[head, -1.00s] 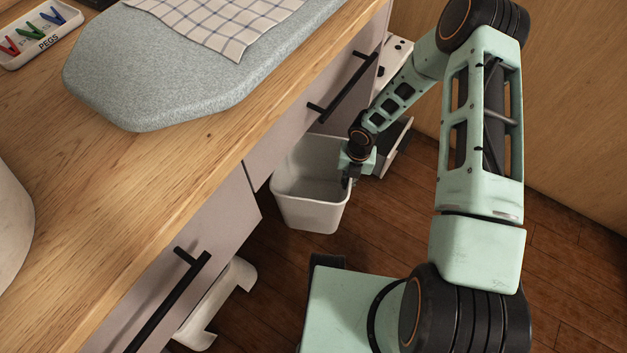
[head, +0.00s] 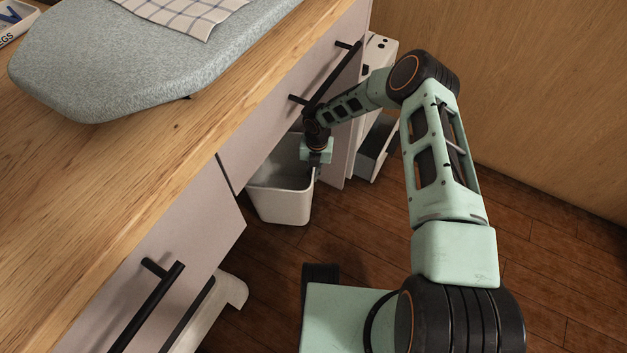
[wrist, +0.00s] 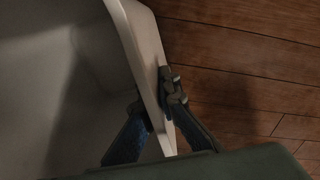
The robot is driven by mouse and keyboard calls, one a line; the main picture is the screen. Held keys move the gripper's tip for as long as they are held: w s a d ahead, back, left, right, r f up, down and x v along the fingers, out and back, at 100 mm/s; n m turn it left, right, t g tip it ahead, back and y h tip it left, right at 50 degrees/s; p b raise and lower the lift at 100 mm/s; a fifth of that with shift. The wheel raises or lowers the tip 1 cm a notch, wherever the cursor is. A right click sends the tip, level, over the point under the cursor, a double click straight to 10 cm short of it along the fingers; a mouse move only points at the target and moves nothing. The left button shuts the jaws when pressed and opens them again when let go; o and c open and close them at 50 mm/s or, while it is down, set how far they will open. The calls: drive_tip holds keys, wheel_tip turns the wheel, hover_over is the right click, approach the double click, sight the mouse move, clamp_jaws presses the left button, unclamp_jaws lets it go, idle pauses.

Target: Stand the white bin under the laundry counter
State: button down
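The white bin (head: 279,206) stands upright, low by the floor, in the gap below the laundry counter (head: 150,150). The counter's front panel hides its back part; its near side sticks out in front. Whether its base touches the floor is hard to tell. My gripper (head: 315,170) is at the bin's right rim, pointing down. In the wrist view, the fingers (wrist: 158,103) sit on both sides of the bin's rim (wrist: 141,60), one inside and one outside, closed on it. The bin's inside looks empty.
Drawer fronts with black handles (head: 150,305) flank the gap. A white unit (head: 374,115) stands just right of the gap. A pale curved object (head: 215,305) lies low at front left. The wooden floor (head: 545,255) is clear at right.

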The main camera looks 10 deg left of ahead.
drive_tip(key=shift+f+b, duration=0.3)
drive_tip(key=shift+f, duration=1.2)
drive_tip(key=c, duration=2.2)
unclamp_jaws()
drive_tip(key=shift+s+f, duration=0.1)
drive_tip(key=shift+o, duration=0.2)
wheel_tip(320, 180, up, 8)
drive_tip(key=p, duration=0.2)
drive_tip(key=shift+d+p, duration=0.25)
drive_tip(key=shift+p, duration=0.15)
drive_tip(key=shift+f, duration=0.1)
